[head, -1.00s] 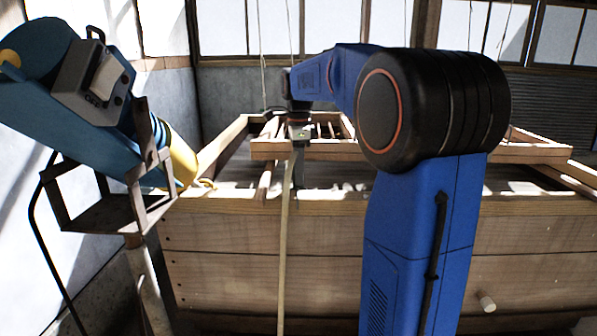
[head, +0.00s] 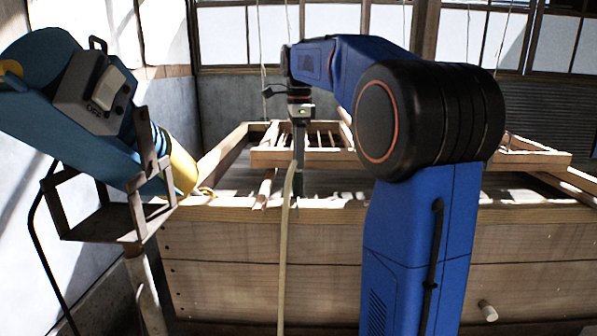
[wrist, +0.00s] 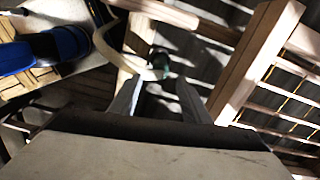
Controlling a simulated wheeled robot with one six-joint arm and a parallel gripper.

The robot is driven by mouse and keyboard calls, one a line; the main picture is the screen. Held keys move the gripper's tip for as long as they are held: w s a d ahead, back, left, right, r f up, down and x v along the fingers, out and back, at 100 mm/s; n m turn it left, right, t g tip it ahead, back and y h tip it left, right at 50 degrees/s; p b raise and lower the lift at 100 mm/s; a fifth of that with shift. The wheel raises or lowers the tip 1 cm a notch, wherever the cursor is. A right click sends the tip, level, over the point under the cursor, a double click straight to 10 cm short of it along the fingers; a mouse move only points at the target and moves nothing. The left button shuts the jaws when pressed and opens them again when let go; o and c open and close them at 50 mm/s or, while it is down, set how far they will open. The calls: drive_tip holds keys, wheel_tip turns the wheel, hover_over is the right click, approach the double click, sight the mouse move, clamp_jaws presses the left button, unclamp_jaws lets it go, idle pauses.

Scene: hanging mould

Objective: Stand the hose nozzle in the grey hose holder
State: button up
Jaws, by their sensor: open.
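My gripper (head: 299,150) points down over the front edge of the wooden vat. In the wrist view, its two fingers (wrist: 160,83) are apart, with nothing clearly held between them. The dark green hose nozzle (wrist: 160,62) shows just past the fingertips. It is small and dark below the gripper in the head view (head: 298,183), and whether it touches a finger I cannot tell. The pale hose (head: 284,245) bends near the nozzle and hangs down the vat's front. I cannot make out the grey hose holder; whether the nozzle stands in it is not clear.
The wooden vat (head: 255,240) fills the middle, with a slatted wooden frame (head: 345,158) across it. At left, a blue machine with a grey box (head: 92,92) leans above a rusty metal stand (head: 110,220). Strings hang from above.

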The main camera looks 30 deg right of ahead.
drive_tip(key=shift+r, duration=2.2)
drive_tip(key=s+a+f+n+t, duration=0.1)
drive_tip(key=s+a+f+n, duration=0.4)
drive_tip(key=s+f+n, duration=0.2)
drive_tip(key=s+a+f+n+t, duration=0.2)
drive_tip(key=s+a+f+n, duration=0.3)
drive_tip(key=s+f+n, duration=0.3)
drive_tip(key=s+a+f+n+t, duration=0.1)
drive_tip(key=s+a+f+n, duration=0.4)
drive_tip(key=s+f+n, duration=0.3)
drive_tip(key=s+f, duration=0.4)
drive_tip(key=s, duration=0.3)
drive_tip(key=shift+s+a+t, duration=0.15)
drive_tip(key=shift+a+t, duration=0.25)
drive_tip(key=shift+r, duration=0.1)
